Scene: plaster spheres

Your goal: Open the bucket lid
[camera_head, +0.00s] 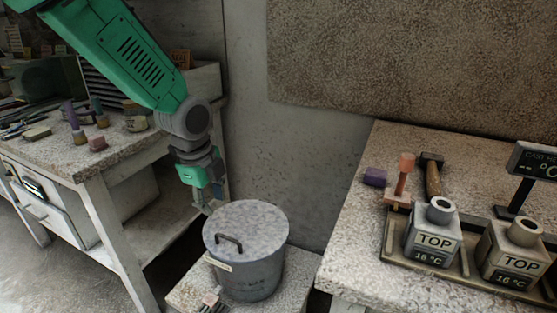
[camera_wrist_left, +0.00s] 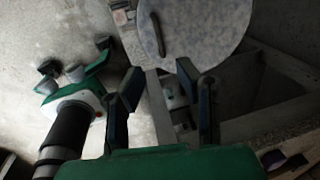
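The grey bucket (camera_head: 250,275) stands on a low stone-topped stand. Its round speckled lid (camera_head: 258,220) lies on top, with a dark bar handle (camera_head: 229,243) near its left side. The lid (camera_wrist_left: 195,30) and handle (camera_wrist_left: 158,35) also show at the top of the left wrist view. My left gripper (camera_head: 204,208) hangs just behind and left of the lid, apart from the handle. In the left wrist view its two fingers (camera_wrist_left: 158,82) are spread with nothing between them. My right gripper (camera_wrist_left: 76,60) shows at the left of that view, fingers apart and empty.
A left workbench (camera_head: 60,150) with tools and jars stands close to my left arm. Small items (camera_head: 210,302) lie on the stand before the bucket.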

